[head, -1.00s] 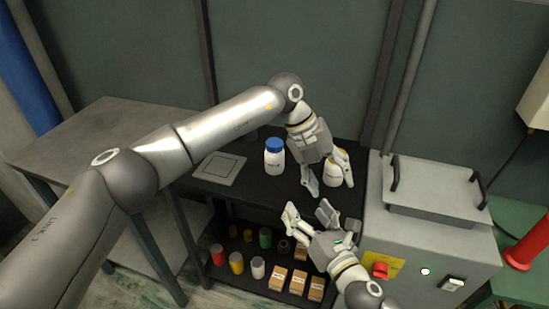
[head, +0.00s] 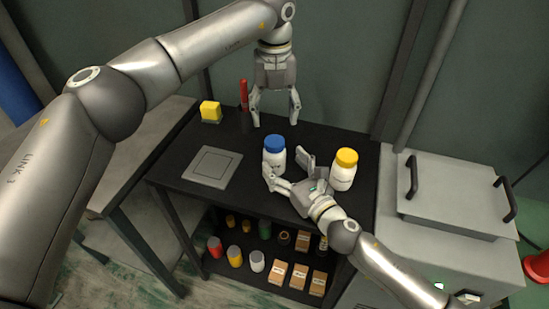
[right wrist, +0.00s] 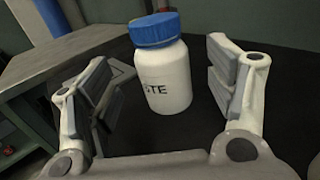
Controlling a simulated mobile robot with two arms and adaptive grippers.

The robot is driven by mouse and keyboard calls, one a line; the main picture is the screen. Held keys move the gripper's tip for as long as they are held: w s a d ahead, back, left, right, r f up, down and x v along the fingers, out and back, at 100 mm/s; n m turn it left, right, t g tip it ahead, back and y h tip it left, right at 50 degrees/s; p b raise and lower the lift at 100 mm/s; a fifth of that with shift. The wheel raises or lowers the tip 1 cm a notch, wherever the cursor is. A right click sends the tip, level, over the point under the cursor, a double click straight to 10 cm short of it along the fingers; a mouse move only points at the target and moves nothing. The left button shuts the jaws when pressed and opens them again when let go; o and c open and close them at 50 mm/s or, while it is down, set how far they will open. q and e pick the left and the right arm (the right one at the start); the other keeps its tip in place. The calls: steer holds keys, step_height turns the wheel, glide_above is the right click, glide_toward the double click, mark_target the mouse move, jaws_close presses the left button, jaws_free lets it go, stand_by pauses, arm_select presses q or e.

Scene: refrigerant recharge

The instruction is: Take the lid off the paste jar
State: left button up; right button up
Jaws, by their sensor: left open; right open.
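A white jar with a blue lid (head: 274,143) stands upright on the black table. In the right wrist view its label ends in "STE" (right wrist: 157,88), the rest being hidden, and the lid (right wrist: 154,28) is on. My right gripper (head: 285,163) is open, its fingers on either side of this jar with gaps to both. My left gripper (head: 275,121) is open and empty, pointing down behind the jar. A second white jar with a yellow lid (head: 345,158) stands to the right, also closed; its label cannot be read.
A grey square plate (head: 212,167) lies left of the jars. A yellow block (head: 210,111) and a dark holder with a red tool (head: 244,97) stand at the back left. A grey machine (head: 450,200) adjoins the table on the right. Cans and boxes fill the lower shelf (head: 262,250).

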mark_target(280, 158)
arm_select(q)
steer(key=shift+w+f, duration=0.1)
arm_select(e)
steer(key=x, duration=0.5)
steer(key=shift+w+a, duration=0.15)
steer(key=shift+w, duration=0.15)
steer(key=shift+c, duration=0.3)
